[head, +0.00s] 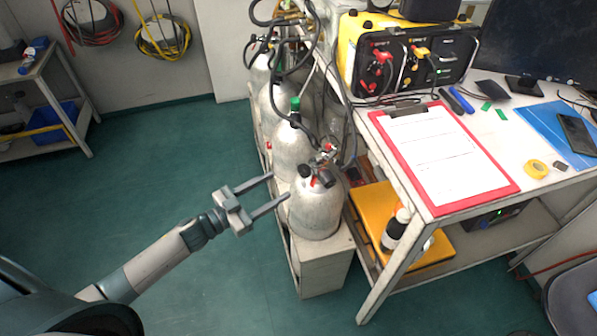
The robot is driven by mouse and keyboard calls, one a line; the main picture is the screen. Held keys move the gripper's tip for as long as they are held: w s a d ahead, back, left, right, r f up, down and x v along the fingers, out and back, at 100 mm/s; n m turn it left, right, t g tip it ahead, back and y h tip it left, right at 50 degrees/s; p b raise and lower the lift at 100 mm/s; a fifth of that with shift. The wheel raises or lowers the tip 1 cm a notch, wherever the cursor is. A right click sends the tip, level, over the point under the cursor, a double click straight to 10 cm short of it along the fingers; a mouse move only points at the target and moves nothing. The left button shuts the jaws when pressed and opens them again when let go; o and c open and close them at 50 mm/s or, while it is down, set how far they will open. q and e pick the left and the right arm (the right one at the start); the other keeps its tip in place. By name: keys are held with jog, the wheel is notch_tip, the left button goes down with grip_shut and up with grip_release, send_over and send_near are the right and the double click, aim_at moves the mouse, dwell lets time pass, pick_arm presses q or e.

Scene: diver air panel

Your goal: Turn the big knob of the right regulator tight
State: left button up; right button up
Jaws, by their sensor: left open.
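Grey gas cylinders stand in a row left of the table. The nearest cylinder (317,212) carries a valve with a regulator (326,160) and dark round parts on top. A dark knob-like part (305,171) with a red spot faces my side. I cannot tell for sure which part is the big knob, or which regulator is the right one. My left gripper (279,186) is open and empty. In the picture its fingertips lie just left of the nearest cylinder's shoulder, a little below the knob-like part; contact is not clear. My right gripper is not in view.
The white table (375,137) holds a yellow-black panel box (408,58), a red clipboard (443,153) and a monitor. Black hoses (341,90) hang around the cylinder tops. A low grey stand (321,265) is under the nearest cylinder. Green floor (150,165) is free at left.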

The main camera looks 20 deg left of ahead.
aim_at(301, 172)
pick_arm(q)
jog(key=p+x, duration=0.1)
jog(key=x, duration=0.8)
jog(key=shift+c, duration=0.7)
jog(key=c, duration=0.9)
